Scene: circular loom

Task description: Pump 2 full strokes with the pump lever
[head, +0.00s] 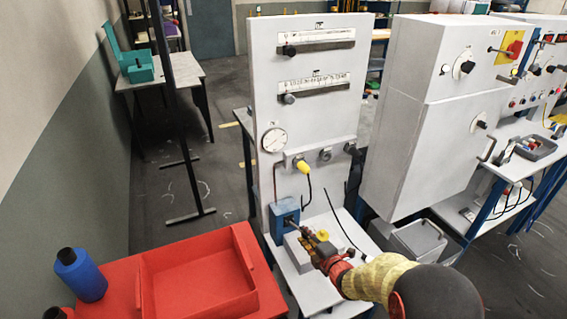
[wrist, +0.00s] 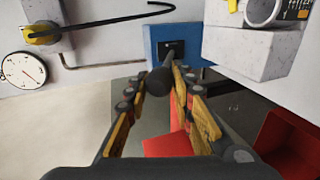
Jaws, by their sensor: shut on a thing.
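The blue pump box (head: 284,214) is mounted low on the left of the upright white panel. The dark pump lever (head: 291,222) sticks out from its front. In the wrist view the pump box (wrist: 160,42) is at top centre, and the lever's dark round end (wrist: 158,81) shows between the finger pads. My gripper (head: 301,235) is shut on the lever's end, just in front of the box; it also shows in the wrist view (wrist: 172,80). A round dial gauge (head: 274,140) sits above the pump and also shows in the wrist view (wrist: 23,70).
A grey-white block (head: 304,255) stands on the white shelf close beside the gripper. A yellow-handled valve (head: 302,167) with a black cable is above it. White cabinets (head: 440,110) stand right.

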